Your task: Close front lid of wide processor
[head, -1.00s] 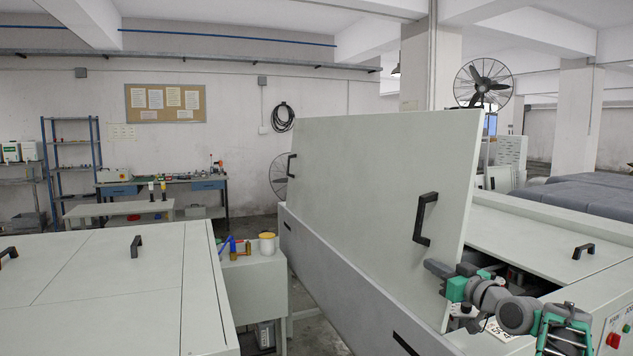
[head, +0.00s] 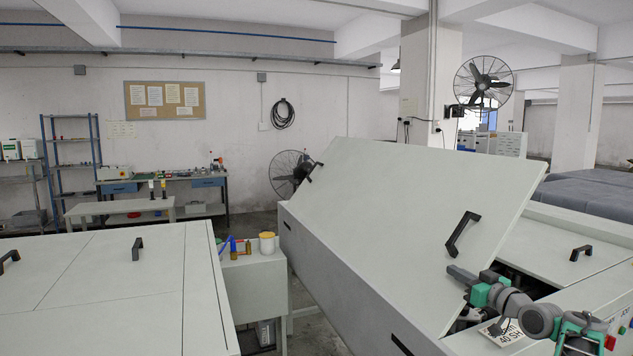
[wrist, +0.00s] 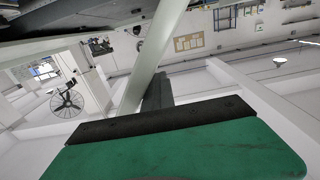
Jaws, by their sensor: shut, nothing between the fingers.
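The wide processor (head: 352,284) is the pale grey machine in the middle and right of the head view. Its large front lid (head: 415,195) is partly open, tilted to the right over the dark opening. Two black handles show on the lid's outer face, a near one (head: 462,234) and a far one (head: 316,172). My gripper (head: 456,273) is shut and empty. Its tip overlaps the lid's lower near edge, below the near handle; I cannot tell whether it touches. In the wrist view the shut fingers (wrist: 158,88) point at a pale strip, apparently the lid's edge (wrist: 157,55).
A second flat panel with a black handle (head: 580,252) lies closed on the right. Another pale machine (head: 100,290) stands at the left. A small cabinet (head: 255,285) with a cup and tools stands between the machines.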

